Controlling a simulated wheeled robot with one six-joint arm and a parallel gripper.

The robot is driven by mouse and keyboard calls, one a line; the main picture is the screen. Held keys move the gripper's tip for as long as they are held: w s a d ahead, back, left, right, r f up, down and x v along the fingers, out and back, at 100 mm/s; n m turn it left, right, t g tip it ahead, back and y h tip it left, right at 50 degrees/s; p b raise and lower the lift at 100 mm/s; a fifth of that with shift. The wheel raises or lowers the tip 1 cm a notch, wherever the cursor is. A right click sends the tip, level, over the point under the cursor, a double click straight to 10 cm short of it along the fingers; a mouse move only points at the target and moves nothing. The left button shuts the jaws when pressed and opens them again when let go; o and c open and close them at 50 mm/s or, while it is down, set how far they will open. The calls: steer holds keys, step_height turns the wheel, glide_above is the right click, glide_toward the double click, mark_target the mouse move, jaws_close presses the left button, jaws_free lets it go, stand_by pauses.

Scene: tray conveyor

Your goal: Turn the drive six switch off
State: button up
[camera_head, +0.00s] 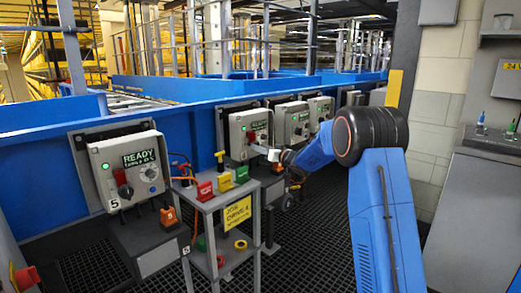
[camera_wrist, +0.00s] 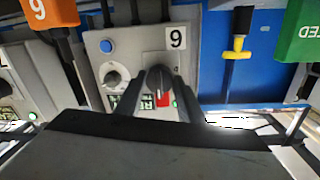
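The drive six box (camera_wrist: 185,45) fills the middle of the wrist view, which shows it upside down, so its 6 label reads like a 9. Its dark rotary switch (camera_wrist: 158,82) sits over a red patch, near a green light and a lit display. My gripper (camera_wrist: 157,92) has its two dark fingers apart, one on each side of the switch. I cannot tell whether they touch it. In the head view my gripper (camera_head: 272,155) is at the front of the second box (camera_head: 237,124) from the left, whose green light is lit.
The drive 5 box (camera_head: 100,160) stands at the left, showing READY. A small grey stand (camera_head: 208,205) with red, yellow and green blocks is between it and my arm. More drive boxes (camera_head: 291,117) line the blue conveyor (camera_head: 185,90). An orange 6 tag (camera_wrist: 50,12) hangs near my gripper.

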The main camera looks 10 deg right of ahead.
steer(key=c, duration=0.4)
steer(key=shift+c, duration=0.2)
steer(key=shift+w+d+f+n+y, duration=0.1)
steer(key=shift+n+y, duration=0.25)
steer(key=shift+n, duration=4.35)
steer(key=shift+d+f+n+y, duration=0.1)
steer(key=shift+n+y, duration=0.25)
steer(key=shift+n, duration=4.35)
steer(key=o, duration=1.1)
steer(key=shift+c, duration=0.2)
